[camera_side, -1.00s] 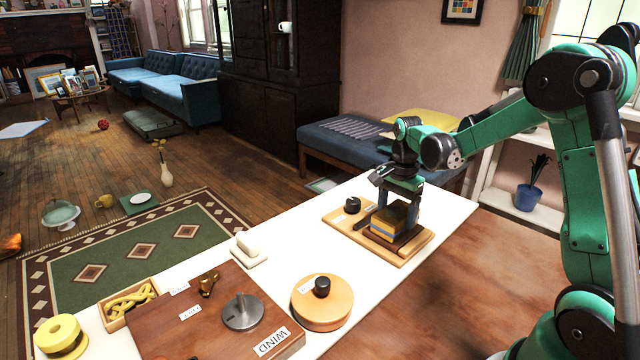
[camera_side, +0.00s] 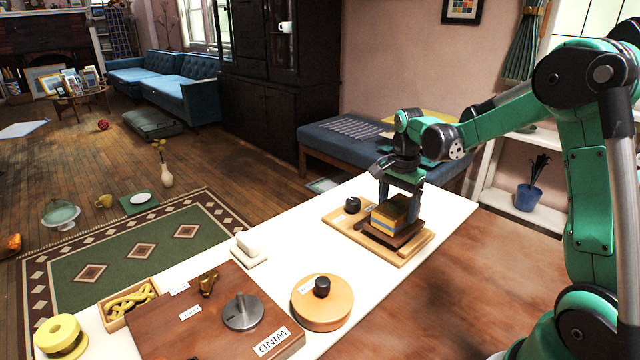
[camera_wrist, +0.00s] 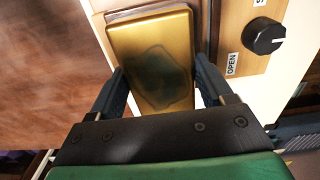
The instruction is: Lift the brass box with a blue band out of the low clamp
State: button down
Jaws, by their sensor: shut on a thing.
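The brass box with a blue band (camera_side: 388,219) is held upright between the two fingers of my gripper (camera_side: 400,197). It sits above the dark brown jaws of the low clamp (camera_side: 385,238), close over them; any gap beneath it is hard to judge. In the wrist view the box's brass top (camera_wrist: 150,35) fills the space between the fingers of my gripper (camera_wrist: 161,75), one on each side. The clamp's black knob (camera_side: 353,204) stands at the back left of its wooden base. In the wrist view the knob (camera_wrist: 264,38) shows beside an OPEN label.
On the white table (camera_side: 300,255) stand a round wooden piece with a black knob (camera_side: 322,308), a white block (camera_side: 248,250), a brown board with a grey dial (camera_side: 242,312), and a yellow spool (camera_side: 60,335). A blue bench (camera_side: 350,150) lies beyond the table.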

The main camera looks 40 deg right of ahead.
aim_at(397, 205)
jog(key=shift+r, duration=0.15)
jog(key=shift+r, duration=2.2)
